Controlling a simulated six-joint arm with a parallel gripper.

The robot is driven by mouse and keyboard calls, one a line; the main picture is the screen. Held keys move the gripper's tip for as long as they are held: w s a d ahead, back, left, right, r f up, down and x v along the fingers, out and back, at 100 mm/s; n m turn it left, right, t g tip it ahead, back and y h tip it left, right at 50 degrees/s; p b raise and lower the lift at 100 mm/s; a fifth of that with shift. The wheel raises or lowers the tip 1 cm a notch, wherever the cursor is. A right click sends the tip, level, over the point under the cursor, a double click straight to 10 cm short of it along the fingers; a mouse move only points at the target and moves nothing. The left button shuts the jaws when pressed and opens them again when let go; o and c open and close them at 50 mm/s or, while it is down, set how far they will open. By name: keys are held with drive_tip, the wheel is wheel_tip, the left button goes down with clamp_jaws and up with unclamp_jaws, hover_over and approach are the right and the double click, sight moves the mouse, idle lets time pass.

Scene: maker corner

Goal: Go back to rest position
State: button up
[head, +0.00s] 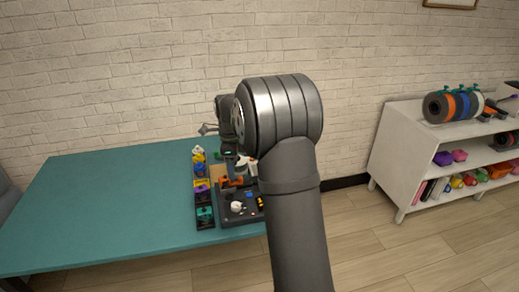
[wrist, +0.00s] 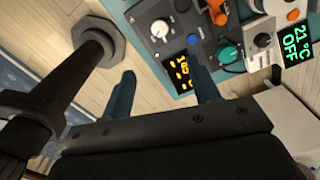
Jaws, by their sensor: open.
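My gripper (wrist: 163,84) is open and empty in the wrist view, its two dark fingers apart. It hangs over the front edge of a grey control panel (wrist: 182,30), with wooden floor showing between and beside the fingers. The gripper's fingers are not clear there.
The teal table (head: 110,205) is bare on its left. A black tray (head: 205,222) with coloured parts stands beside the panel (head: 238,217). A display reading 21 °C OFF (wrist: 291,48) is at the wrist view's right. A white shelf (head: 390,150) with spools stands right.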

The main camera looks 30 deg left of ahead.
sight(236, 205)
wheel_tip(236, 205, down, 17)
drive_tip(key=shift+f, duration=0.2)
idle(0.4)
drive_tip(key=shift+f, duration=0.25)
drive_tip(key=shift+r+n, duration=0.25)
drive_tip(key=shift+n, duration=0.65)
drive_tip(key=n, duration=1.1)
drive_tip(key=shift+n, duration=2.2)
